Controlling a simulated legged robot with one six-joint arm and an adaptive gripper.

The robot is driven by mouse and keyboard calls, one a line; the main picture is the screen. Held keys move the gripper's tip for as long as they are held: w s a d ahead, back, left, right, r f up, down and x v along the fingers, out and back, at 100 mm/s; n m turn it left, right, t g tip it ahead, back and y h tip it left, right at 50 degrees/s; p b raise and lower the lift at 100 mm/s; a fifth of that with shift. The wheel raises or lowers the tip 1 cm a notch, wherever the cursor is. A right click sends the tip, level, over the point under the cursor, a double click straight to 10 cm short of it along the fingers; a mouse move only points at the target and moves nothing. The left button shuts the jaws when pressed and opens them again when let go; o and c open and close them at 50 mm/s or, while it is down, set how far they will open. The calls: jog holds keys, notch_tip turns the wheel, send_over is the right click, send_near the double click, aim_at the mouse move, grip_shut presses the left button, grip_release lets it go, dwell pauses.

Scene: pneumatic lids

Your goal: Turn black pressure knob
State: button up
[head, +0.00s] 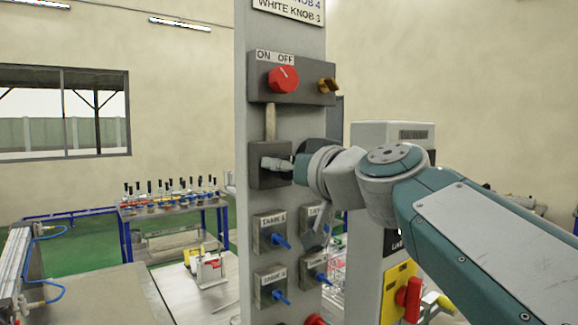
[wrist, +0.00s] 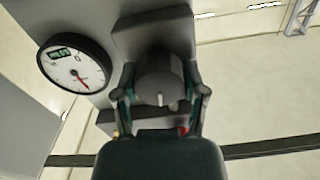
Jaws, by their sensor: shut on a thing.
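The dark pressure knob (wrist: 160,82) is in the middle of the wrist view, on a grey box (wrist: 150,35). It has a short white mark on its face. My gripper (wrist: 161,76) is shut on the knob, with one finger at each side of it. A round pressure gauge (wrist: 75,64) with a white face and red needle sits to the left of the knob.
A cabinet with a red handle (head: 409,298) is at right. A blue-framed table (head: 130,213) stands behind left.

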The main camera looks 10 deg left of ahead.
jog(key=m, duration=0.4)
jog(key=shift+w+f, duration=0.1)
jog(key=shift+m, duration=1.7)
jog(key=o, duration=1.1)
jog(key=shift+w, duration=0.1)
jog(key=shift+o, duration=0.2)
jog(key=v, duration=1.2)
